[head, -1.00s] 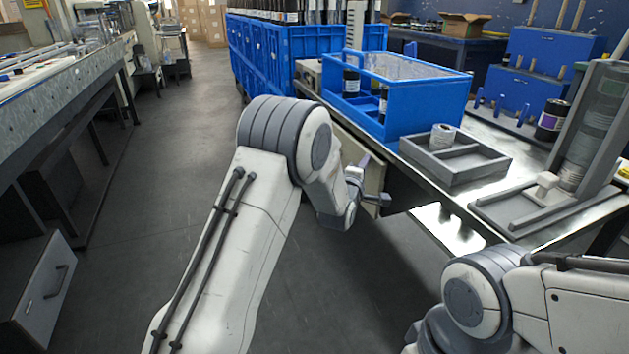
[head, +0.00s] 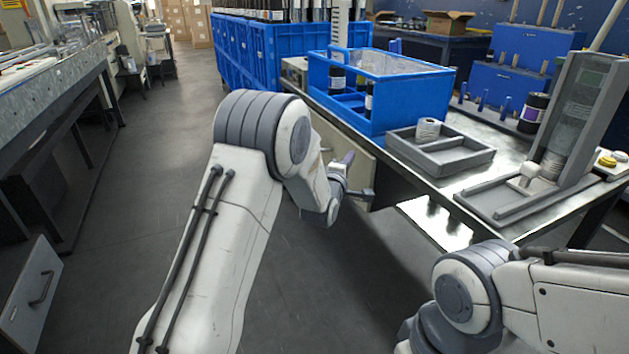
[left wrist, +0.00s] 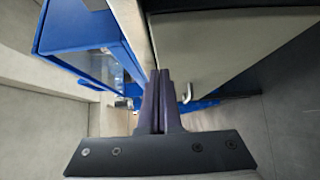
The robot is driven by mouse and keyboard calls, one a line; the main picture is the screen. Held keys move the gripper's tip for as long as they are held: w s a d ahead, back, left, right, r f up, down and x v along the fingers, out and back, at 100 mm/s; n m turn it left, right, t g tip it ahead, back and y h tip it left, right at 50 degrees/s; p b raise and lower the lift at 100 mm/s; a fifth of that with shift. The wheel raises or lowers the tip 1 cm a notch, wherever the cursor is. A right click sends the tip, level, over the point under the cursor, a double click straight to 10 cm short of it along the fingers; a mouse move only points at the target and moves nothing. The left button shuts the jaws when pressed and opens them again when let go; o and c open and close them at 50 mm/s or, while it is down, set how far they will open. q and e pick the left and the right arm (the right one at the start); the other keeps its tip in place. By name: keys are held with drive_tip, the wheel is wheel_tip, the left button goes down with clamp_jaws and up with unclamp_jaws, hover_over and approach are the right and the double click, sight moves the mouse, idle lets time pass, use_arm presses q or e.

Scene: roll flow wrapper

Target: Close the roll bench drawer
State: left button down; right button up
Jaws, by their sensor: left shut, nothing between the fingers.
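The pale front panel of the roll bench drawer (head: 362,172) is under the near edge of the bench on the right, partly covered by my left arm. In the left wrist view the pale panel (left wrist: 215,40) fills the upper right, with a small metal handle (left wrist: 187,94) near its lower edge. How far the drawer stands out is hard to tell. My left gripper (head: 350,156) is shut and empty beside the panel. Its dark fingers (left wrist: 157,75) lie together, just left of the handle; contact cannot be told. My right gripper is out of view.
On the metal bench (head: 475,178) stand a blue crate (head: 400,108), a grey tray (head: 440,160) and a grey roll stand (head: 570,130). Large blue crates (head: 260,55) are behind. A grey cabinet with a handle (head: 30,295) is at lower left. The floor (head: 140,170) between is clear.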

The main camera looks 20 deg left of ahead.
use_arm(q)
drive_tip(key=s+a+p, duration=0.2)
drive_tip(key=s, duration=0.8)
drive_tip(key=s+d+f+m+g+h, duration=0.2)
drive_tip(key=s+d+f+m+g, duration=0.2)
drive_tip(key=s+d+m+g, duration=0.7)
drive_tip(key=s+a+m+g+y, duration=0.25)
drive_tip(key=s+m+g, duration=0.75)
drive_tip(key=s, duration=1.9)
wheel_tip(320, 180, up, 38)
drive_tip(key=m+t+p, duration=0.3)
drive_tip(key=p, duration=3.4)
drive_tip(key=shift+w+d+r+p, duration=0.2)
drive_tip(key=shift+w+p, duration=0.05)
drive_tip(key=shift+p, duration=0.15)
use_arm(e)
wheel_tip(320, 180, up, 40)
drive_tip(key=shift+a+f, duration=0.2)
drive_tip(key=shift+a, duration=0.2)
